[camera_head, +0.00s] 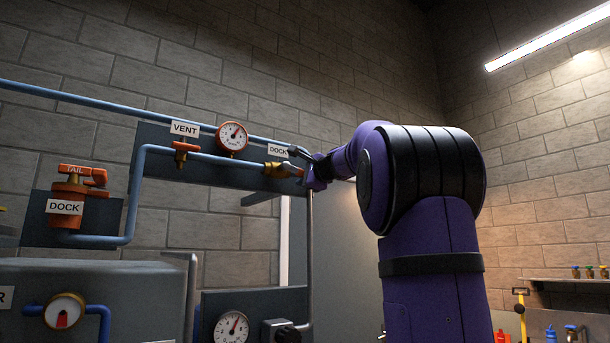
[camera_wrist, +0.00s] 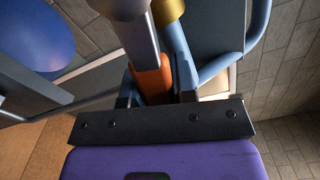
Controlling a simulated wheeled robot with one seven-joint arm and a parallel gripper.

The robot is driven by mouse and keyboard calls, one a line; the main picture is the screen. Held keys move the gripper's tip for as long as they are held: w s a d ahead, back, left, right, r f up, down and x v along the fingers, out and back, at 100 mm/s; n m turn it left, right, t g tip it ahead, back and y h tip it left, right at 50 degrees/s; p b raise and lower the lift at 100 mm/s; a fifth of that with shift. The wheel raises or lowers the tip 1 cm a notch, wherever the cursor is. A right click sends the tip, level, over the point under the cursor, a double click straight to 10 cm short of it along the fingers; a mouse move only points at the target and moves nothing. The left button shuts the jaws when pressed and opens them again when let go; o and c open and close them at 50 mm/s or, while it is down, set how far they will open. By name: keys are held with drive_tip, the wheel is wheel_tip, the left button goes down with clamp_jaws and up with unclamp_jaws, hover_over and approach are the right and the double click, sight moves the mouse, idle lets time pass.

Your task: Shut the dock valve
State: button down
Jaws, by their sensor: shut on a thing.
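The dock valve has a brass body (camera_head: 272,168) on the blue pipe at the right end of the wall panel, below a white DOCK label (camera_head: 278,150). Its orange lever grip (camera_head: 291,169) points right, roughly along the pipe. My gripper (camera_head: 304,172) reaches it from the right. In the wrist view the orange grip (camera_wrist: 152,82) lies between the two dark fingers, and my gripper (camera_wrist: 157,92) is shut on it. Part of the brass (camera_wrist: 167,11) shows at the top there. The fingers and my wrist hide the lever's end.
Left on the panel are a VENT valve (camera_head: 181,148) and a round gauge (camera_head: 232,136). Farther left, another orange fitting (camera_head: 68,190) is marked TAIL and DOCK. A grey vertical pipe (camera_head: 310,235) drops just below my gripper. Another gauge (camera_head: 231,327) sits lower down.

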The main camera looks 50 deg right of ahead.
drive_tip(key=w+a+f+m, duration=0.1)
drive_tip(key=a+f+m, duration=0.5)
drive_tip(key=m, duration=0.9)
drive_tip(key=shift+w+a, duration=0.35)
drive_tip(key=shift+a, duration=0.4)
drive_tip(key=c, duration=0.9)
unclamp_jaws()
drive_tip(key=v, duration=1)
drive_tip(key=shift+s, duration=0.4)
